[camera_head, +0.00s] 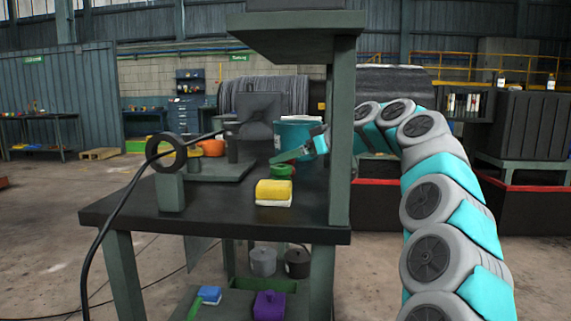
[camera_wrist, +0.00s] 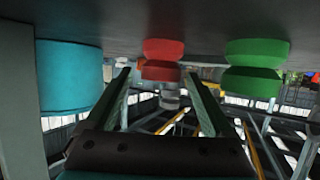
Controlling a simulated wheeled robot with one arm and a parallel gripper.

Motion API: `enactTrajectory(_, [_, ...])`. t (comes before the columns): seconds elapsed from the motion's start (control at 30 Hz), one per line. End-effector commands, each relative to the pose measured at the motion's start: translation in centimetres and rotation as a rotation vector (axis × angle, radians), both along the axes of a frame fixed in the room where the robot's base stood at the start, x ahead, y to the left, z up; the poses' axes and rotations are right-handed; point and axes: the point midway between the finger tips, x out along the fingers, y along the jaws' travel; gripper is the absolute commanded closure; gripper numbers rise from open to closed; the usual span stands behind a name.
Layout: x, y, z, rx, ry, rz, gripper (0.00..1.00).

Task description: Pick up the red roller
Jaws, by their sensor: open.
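The red roller (camera_wrist: 162,61) shows in the wrist view, upside down there, as two stacked red rounded parts with a narrow waist. It lies between and beyond the two fingertips of my gripper (camera_wrist: 158,76), which is open and empty. A gap between fingers and roller is hard to judge. In the head view my gripper (camera_head: 277,158) reaches in from the right over the workbench, in front of a teal container. I cannot make out the red roller there; it seems hidden.
A green roller (camera_wrist: 256,68) stands beside the red one, and shows in the head view (camera_head: 281,171). The teal container (camera_wrist: 70,78) is on the other side. A yellow and white sponge (camera_head: 274,192) lies near the front edge of the workbench (camera_head: 225,223). A green post (camera_head: 342,140) stands at right.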

Motion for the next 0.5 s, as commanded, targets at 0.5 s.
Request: enactTrajectory(0.5, [0.85,1.51,-0.80,-0.001,0.001,0.001,0.30])
